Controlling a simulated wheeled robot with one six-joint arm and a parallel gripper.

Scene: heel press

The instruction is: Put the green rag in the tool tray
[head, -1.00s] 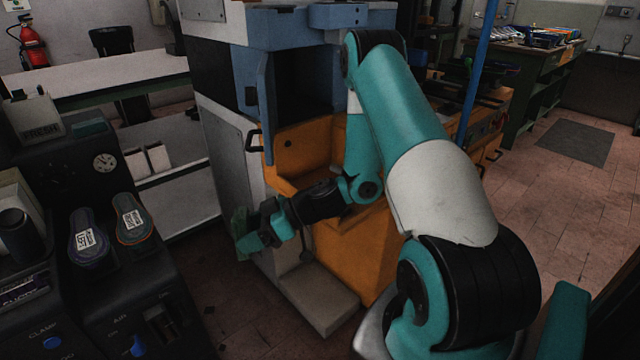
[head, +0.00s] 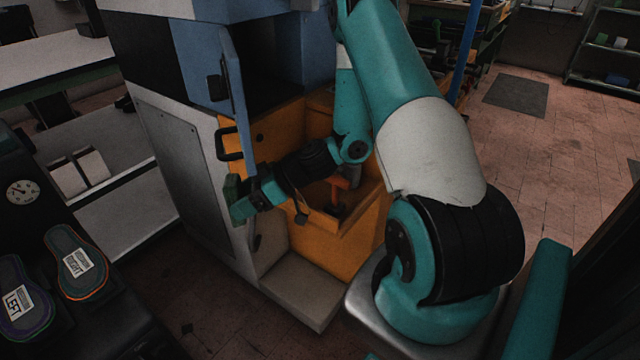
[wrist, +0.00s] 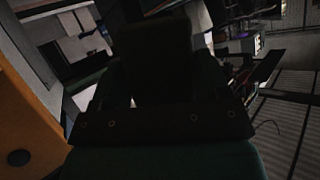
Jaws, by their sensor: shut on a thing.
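My gripper (head: 242,205) is shut on the green rag (head: 232,188), a small dark green piece at the jaws, left of the machine's orange front. In the wrist view the held rag (wrist: 160,60) is only a dark shape at the jaws. An open orange tray (head: 358,216) on the machine front lies to the right of my gripper, partly behind my arm. An orange-handled tool (head: 340,182) shows in it. I cannot tell for certain that this is the tool tray.
The blue machine door (head: 236,90) stands open above my gripper. A grey step (head: 300,290) juts out at the machine's foot. A black console with two labelled insoles (head: 78,262) is at lower left. A white shelf bench (head: 60,60) stands behind.

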